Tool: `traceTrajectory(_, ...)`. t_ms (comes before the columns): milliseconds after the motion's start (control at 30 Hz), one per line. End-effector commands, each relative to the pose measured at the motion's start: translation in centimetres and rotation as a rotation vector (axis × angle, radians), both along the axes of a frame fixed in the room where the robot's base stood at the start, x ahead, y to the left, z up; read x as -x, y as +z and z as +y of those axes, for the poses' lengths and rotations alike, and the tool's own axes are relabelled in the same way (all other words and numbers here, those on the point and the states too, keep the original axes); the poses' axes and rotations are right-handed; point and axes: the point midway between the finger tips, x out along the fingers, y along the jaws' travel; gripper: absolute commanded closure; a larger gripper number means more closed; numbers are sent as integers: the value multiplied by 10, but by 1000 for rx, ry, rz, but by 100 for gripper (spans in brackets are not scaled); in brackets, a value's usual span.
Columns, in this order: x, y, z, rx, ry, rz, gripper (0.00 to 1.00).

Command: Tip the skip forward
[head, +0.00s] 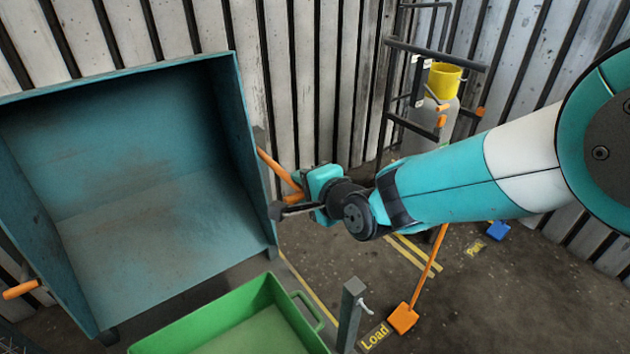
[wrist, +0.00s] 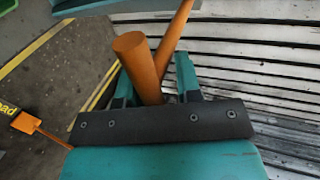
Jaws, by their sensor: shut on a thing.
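The skip (head: 150,190) is a large teal open-topped bin at the left of the head view. Its mouth faces me and its inside looks empty; its exact tilt is hard to tell. An orange lever (head: 277,169) runs from its right side to my gripper (head: 297,200). In the wrist view, a thick orange bar end (wrist: 138,70) stands between the two teal fingers of my gripper (wrist: 157,88), and a thinner orange bar runs up behind it. My gripper is shut on this orange handle. The contact itself is partly hidden.
A green bin (head: 285,300) stands in front of the skip, beside a grey post (head: 350,315). A rack with a yellow bucket (head: 444,80) stands at the back. Corrugated walls close off the rear.

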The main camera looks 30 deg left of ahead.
Motion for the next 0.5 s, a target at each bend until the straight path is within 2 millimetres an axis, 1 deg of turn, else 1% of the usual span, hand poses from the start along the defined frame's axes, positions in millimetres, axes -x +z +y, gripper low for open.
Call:
traceTrajectory(33, -2, -7, 0, 6, -4, -7, 100)
traceTrajectory(100, -1, -9, 1, 6, -2, -7, 100)
traceTrajectory(500, 1, -15, 2, 11, 2, -4, 100)
